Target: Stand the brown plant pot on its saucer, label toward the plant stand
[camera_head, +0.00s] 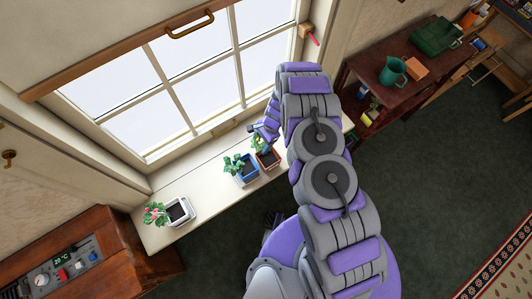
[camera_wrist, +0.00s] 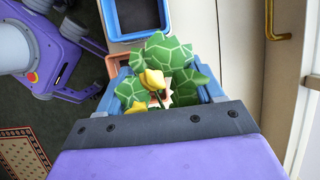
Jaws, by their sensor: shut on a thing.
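The brown plant pot (camera_head: 269,159) is on the white windowsill, with dark soil and a leafy plant with yellow flowers. In the wrist view its green patterned leaves and yellow flower (camera_wrist: 153,79) fill the middle, and an orange-brown rim (camera_wrist: 121,61) shows behind them. My gripper (camera_head: 265,131) reaches down over the sill from the window side and is shut on the brown pot. Its grip is mostly hidden by leaves and by my own wrist. I cannot make out a label or a saucer, or whether the pot touches the sill.
A blue pot (camera_head: 247,174) with a leafy plant stands close beside the brown one, to its left. A white pot (camera_head: 179,212) with pink flowers is farther left. The window (camera_head: 180,75) borders the sill. A dark red table (camera_head: 380,100) at right holds a green jug (camera_head: 392,71).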

